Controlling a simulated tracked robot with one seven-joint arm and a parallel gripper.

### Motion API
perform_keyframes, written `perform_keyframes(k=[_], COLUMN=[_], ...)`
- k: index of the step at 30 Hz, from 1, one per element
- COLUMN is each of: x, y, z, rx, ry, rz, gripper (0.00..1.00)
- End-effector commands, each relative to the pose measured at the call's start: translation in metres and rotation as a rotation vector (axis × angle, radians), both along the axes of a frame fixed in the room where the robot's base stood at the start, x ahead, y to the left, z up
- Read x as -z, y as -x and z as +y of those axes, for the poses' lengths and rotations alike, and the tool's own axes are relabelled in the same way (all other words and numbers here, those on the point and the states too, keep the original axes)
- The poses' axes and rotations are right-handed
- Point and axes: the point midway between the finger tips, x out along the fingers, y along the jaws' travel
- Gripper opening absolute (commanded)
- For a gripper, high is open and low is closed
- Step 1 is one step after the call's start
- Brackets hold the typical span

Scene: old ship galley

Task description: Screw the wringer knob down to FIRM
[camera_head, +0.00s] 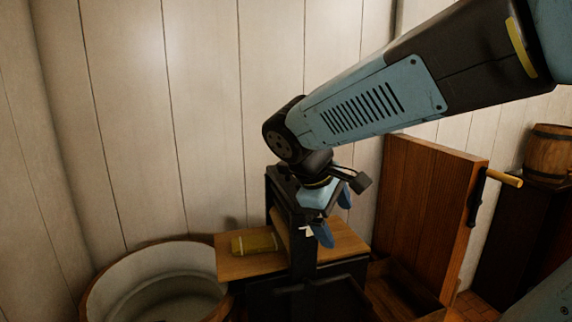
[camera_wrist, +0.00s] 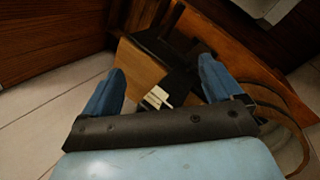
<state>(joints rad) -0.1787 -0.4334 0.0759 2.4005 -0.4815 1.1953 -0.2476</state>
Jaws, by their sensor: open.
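The wringer has a dark upright frame (camera_head: 300,255) on a wooden board (camera_head: 345,242); part of the frame also shows in the wrist view (camera_wrist: 180,83). A small white pointer-like piece (camera_head: 307,231) is on the frame, and it shows between my fingers in the wrist view (camera_wrist: 157,97). I cannot make out the knob or the FIRM mark; my gripper and wrist cover the top of the frame in the head view. My gripper (camera_head: 335,218) is open, pointing down beside the frame top. Its two blue fingers stand apart in the wrist view (camera_wrist: 160,86), with nothing visibly held.
A yellow folded bundle (camera_head: 255,243) lies on the board's left part. A round tub (camera_head: 100,296) stands at the left. A barrel (camera_head: 549,153) stands far right, before a plank wall.

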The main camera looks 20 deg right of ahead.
Motion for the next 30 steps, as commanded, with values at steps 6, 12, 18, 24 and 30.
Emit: perform_keyframes(k=[6,12,18,24,30], x=[-0.007,-0.021,-0.03,-0.034,-0.035], y=[-0.045,-0.095,-0.142,-0.169,-0.178], z=[0.006,0.033,0.081,0.124,0.138], rx=[-0.284,-0.512,-0.689,-0.782,-0.806], ry=[0.359,0.696,1.018,1.232,1.304], rz=[0.241,0.421,0.548,0.607,0.621], gripper=[0.93,0.93,0.93,0.93,0.93])
